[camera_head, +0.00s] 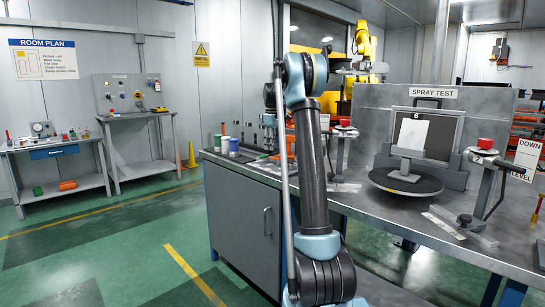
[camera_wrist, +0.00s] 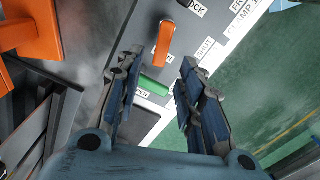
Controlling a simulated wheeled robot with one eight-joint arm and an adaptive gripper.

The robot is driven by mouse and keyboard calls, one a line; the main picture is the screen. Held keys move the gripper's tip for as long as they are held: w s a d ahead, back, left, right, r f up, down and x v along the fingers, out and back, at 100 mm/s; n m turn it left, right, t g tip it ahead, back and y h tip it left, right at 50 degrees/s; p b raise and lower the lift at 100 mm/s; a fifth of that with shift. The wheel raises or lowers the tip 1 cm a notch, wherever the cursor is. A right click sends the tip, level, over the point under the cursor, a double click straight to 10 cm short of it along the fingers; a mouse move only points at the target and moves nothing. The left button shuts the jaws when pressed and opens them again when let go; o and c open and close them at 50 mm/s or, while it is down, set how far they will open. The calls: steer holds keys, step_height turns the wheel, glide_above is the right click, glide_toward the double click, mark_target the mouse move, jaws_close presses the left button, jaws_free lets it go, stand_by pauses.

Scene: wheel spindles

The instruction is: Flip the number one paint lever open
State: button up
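An orange lever (camera_wrist: 165,42) shows in the wrist view on a dark grey panel (camera_wrist: 204,25), with a white SHUT label (camera_wrist: 205,49) to its right. A partly cut-off label that seems to read PUMP 1 (camera_wrist: 241,16) is at the upper right. I cannot tell which lever is the number one paint lever. My gripper (camera_wrist: 158,63) is open, its two fingers spread either side of the green handle in the picture, with nothing held. Contact cannot be told. In the head view my arm hides much of that area.
A larger orange part (camera_wrist: 35,32) and dark slats (camera_wrist: 40,125) are at the left of the wrist view. In the head view, the metal bench (camera_head: 365,198) carries a turntable (camera_head: 405,183), a SPRAY TEST panel (camera_head: 480,103) and red-topped stands (camera_head: 485,144). Paint pots (camera_head: 234,146) stand at its left.

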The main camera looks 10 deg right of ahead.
steer(key=shift+f, duration=2.5)
steer(key=shift+c, duration=0.2)
jaws_close()
